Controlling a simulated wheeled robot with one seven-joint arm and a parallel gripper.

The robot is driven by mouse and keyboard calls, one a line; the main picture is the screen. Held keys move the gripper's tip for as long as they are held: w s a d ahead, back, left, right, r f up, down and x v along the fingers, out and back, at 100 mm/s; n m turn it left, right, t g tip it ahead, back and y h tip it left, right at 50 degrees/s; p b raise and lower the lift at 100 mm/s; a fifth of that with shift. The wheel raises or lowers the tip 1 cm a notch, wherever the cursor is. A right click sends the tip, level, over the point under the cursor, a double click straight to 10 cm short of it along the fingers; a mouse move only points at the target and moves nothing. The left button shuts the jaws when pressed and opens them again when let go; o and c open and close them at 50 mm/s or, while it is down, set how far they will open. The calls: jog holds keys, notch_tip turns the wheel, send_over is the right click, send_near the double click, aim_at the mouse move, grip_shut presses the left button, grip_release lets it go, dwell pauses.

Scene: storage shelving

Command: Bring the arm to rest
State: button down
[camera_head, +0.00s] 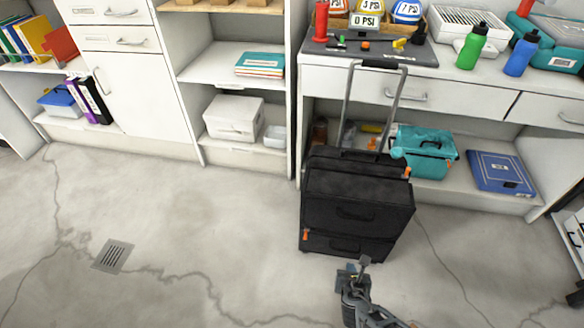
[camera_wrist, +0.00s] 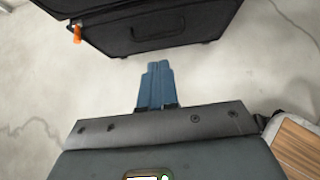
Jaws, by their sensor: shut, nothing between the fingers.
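My gripper (camera_head: 355,268) is at the bottom of the head view, over the floor in front of a black rolling tool case. In the wrist view my gripper's blue-grey fingers (camera_wrist: 155,84) are pressed together with nothing between them. The fingers point toward the case's lower front, with floor showing between them and the case. Most of my arm is out of the head view.
The black case (camera_head: 352,208) stands upright, its handle raised before a workbench (camera_head: 420,85) holding bottles and boxes. A teal toolbox (camera_head: 425,150) and blue box (camera_head: 500,173) sit on the lower shelf. The floor (camera_head: 180,220) at left is clear around a drain grate (camera_head: 112,257).

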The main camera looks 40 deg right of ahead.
jog(key=s+a+r+m+t+y+p, duration=0.1)
jog(key=s+a+r+m+y+p, duration=0.1)
jog(key=s+a+r+m, duration=0.45)
jog(key=s+a+r+m+t+y+p, duration=0.1)
jog(key=s+r+m+t+y+p, duration=0.15)
jog(key=r, duration=0.65)
jog(key=s+a+r+m+t+y+p, duration=0.1)
jog(key=s+a+r+m+p, duration=0.3)
jog(key=r, duration=0.3)
jog(key=s+a+r+m+t+p, duration=0.1)
jog(key=r+m, duration=0.3)
jog(key=r, duration=0.8)
jog(key=s+a+r+m+t+y+p, duration=0.1)
jog(key=s+a+r+m+t, duration=0.1)
jog(key=r, duration=1)
jog(key=s+a+r+m+t+y+p, duration=0.1)
jog(key=a+r+m, duration=0.2)
jog(key=r, duration=0.9)
jog(key=m, duration=0.3)
jog(key=shift+s+a+m, duration=0.25)
jog(key=shift+s+m, duration=0.05)
jog(key=shift+s, duration=0.05)
